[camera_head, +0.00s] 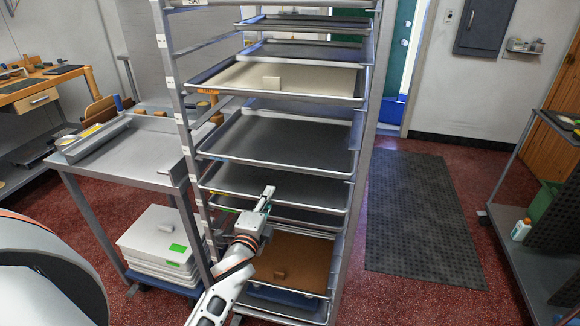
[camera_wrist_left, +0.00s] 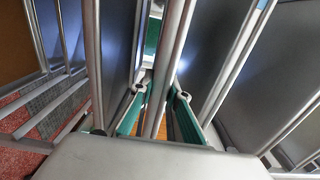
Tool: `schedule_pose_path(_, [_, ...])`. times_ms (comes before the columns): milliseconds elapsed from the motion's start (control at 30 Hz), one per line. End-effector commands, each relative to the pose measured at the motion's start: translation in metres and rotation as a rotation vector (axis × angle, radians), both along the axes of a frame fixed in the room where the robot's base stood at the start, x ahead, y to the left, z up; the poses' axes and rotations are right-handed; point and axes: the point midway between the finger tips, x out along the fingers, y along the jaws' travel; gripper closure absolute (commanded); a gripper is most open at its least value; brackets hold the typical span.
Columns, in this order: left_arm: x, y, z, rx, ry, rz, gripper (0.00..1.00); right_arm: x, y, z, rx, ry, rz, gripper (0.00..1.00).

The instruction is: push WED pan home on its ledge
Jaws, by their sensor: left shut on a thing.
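A tall metal rack (camera_head: 362,130) holds several pans on ledges. My left gripper (camera_head: 267,193) is at the front of a dark, empty-looking pan (camera_head: 235,180) in the lower middle of the rack. In the left wrist view the teal finger pads (camera_wrist_left: 158,108) stand on either side of a grey metal rim (camera_wrist_left: 164,75), and the gripper is shut on it. I cannot read WED on any pan or label, so I cannot tell which pan bears that name. Small white labels (camera_head: 169,82) run down the rack's left post. My right gripper is not in view.
A pan with a cream sheet (camera_head: 310,80) sits higher, and one with a brown sheet (camera_head: 300,255) sits lower. A metal side table (camera_head: 125,150) adjoins the rack's left side. A dark floor mat (camera_head: 420,215) and clear floor lie to the right.

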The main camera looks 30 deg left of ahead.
Motion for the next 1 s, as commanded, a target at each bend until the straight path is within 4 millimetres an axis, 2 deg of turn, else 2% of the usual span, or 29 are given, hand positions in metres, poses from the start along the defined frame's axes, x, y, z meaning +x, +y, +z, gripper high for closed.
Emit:
schedule_pose_path(433, [0.0007,-0.0003,-0.0024,-0.001,-0.005,-0.001,1.00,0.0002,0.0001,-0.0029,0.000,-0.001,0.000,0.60])
schedule_pose_path(467, [0.0007,-0.0003,-0.0018,-0.001,-0.005,-0.001,0.77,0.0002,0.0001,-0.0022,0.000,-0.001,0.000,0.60])
schedule_pose_path(500, [0.0006,-0.0003,-0.0018,0.000,-0.004,-0.001,0.66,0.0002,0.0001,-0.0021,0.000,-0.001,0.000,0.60])
schedule_pose_path(533, [0.0006,-0.0003,-0.0019,0.000,-0.004,-0.001,0.65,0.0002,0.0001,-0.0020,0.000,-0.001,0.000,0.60])
schedule_pose_path(867, [-0.0011,-0.0002,-0.0054,-0.001,0.003,0.001,0.65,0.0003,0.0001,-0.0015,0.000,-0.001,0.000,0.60])
schedule_pose_path(1000, [-0.0088,-0.0023,-0.0050,-0.002,0.003,0.000,0.65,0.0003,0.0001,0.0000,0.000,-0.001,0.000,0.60])
